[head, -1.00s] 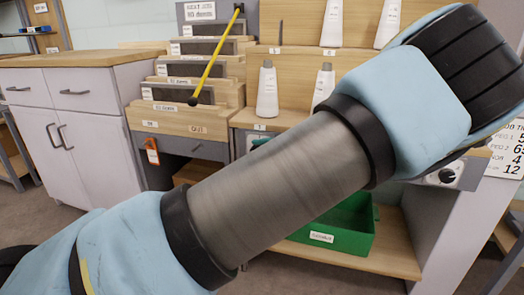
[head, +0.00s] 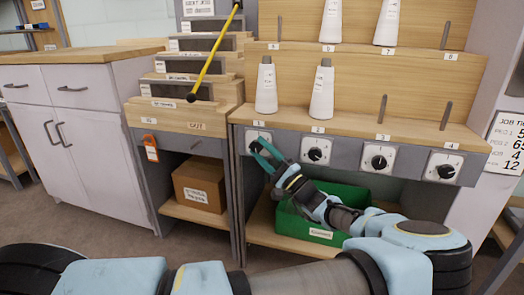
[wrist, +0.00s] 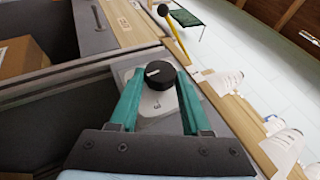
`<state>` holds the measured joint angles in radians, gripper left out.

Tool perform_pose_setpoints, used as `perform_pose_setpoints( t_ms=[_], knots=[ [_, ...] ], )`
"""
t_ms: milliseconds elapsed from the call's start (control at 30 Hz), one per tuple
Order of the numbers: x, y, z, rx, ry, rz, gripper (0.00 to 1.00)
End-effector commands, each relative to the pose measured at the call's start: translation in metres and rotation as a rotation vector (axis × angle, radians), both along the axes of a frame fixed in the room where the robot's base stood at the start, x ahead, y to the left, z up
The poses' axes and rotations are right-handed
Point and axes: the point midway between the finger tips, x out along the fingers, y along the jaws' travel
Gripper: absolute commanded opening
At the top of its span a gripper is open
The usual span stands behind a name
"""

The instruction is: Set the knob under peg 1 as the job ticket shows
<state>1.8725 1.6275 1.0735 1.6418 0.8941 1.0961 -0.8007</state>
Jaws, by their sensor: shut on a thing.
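The dial under peg 1 (head: 258,134) is at the left end of the grey rail in the head view. My gripper (head: 262,152) is in front of it, its teal fingers covering most of the knob. In the wrist view the black knob (wrist: 161,75) with a white pointer line sits between the fingertips, and my gripper is shut on it. A figure like a 3 shows on the white dial plate (wrist: 156,106); other marks are hidden or too small. The job ticket (head: 508,142) at the right edge is cut off; its peg 1 line starts with 5.
Three more dials, under pegs 2 (head: 316,152), 3 (head: 379,160) and 4 (head: 444,167), sit along the rail. White cones (head: 266,86) stand on the shelf above. A green bin (head: 306,232) is below. A yellow stick (head: 214,58) leans at left.

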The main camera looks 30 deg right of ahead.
Motion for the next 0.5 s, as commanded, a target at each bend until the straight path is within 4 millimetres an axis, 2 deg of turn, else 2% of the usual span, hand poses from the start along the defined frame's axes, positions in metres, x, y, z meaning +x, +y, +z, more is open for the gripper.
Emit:
perform_pose_setpoints(
  t_ms=[500],
  knots=[
    [0.0012, 0.0024, -0.0010, 0.064, -0.062, 0.004, 0.00]
  ],
)
